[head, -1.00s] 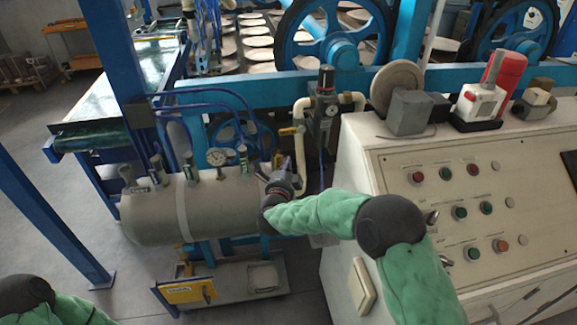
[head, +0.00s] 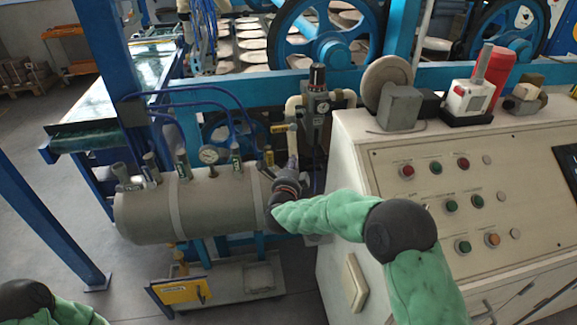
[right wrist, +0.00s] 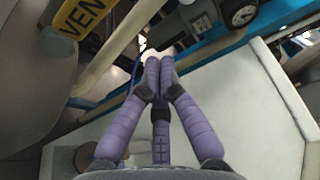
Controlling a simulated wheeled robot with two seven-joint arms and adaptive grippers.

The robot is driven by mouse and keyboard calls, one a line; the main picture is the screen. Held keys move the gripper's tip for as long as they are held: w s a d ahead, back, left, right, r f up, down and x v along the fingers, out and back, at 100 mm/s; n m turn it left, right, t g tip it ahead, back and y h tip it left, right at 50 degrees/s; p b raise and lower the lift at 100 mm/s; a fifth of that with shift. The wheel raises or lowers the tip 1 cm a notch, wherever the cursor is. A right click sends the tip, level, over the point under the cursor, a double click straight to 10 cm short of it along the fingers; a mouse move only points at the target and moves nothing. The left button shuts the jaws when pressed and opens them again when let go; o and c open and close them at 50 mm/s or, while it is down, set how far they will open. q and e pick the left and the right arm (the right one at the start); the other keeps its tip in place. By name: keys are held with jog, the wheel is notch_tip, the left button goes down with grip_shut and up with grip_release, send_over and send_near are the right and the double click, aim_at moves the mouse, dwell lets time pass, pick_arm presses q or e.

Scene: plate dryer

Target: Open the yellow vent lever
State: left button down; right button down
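The yellow vent lever (head: 283,128) shows in the head view as a small horizontal yellow bar, above and behind the right end of the grey tank. In the right wrist view, a yellow plate with the letters "VEN" (right wrist: 85,14) shows at the upper left, cut off by the frame edge. My right gripper (head: 293,162) is below the lever and appears apart from it. In the right wrist view its purple fingers meet at the tips (right wrist: 158,64), with nothing visible between them. My left gripper is out of view.
The grey tank (head: 150,214) with valves and a gauge (head: 209,155) lies left of my right gripper. The white control cabinet (head: 350,150) stands close on the right. A pressure regulator (head: 318,105) and pipes stand behind. A yellow-labelled panel (head: 180,291) sits below the tank.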

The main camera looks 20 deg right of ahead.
jog(key=p+v, duration=0.2)
jog(key=v, duration=0.6)
jog(key=shift+a, duration=0.5)
jog(key=s+a+f+n+g+y, duration=0.2)
jog(key=a+f+n+y, duration=0.15)
jog(key=f, duration=0.45)
jog(key=s+a+f+n+g+y+p, duration=0.1)
jog(key=s+a+f+n+g+y, duration=0.1)
jog(key=f+n, duration=0.45)
jog(key=s+a+f+n+g+y, duration=0.1)
jog(key=s+a+f+n+y, duration=0.15)
jog(key=f, duration=0.65)
jog(key=s+a+f+n+g+y, duration=0.1)
jog(key=s+a+f+n+g, duration=0.2)
jog(key=s, duration=0.4)
jog(key=s+a+f+n+g+y+p, duration=0.1)
jog(key=s+a+f+n+g+y, duration=0.1)
jog(key=s, duration=0.5)
jog(key=s+a+f+n+g+y, duration=0.2)
jog(key=s+a+f+n+g, duration=0.1)
jog(key=s+f, duration=0.4)
jog(key=shift+s+a+f+n+g, duration=0.3)
jog(key=shift+s+n+g, duration=0.4)
jog(key=shift+n, duration=0.55)
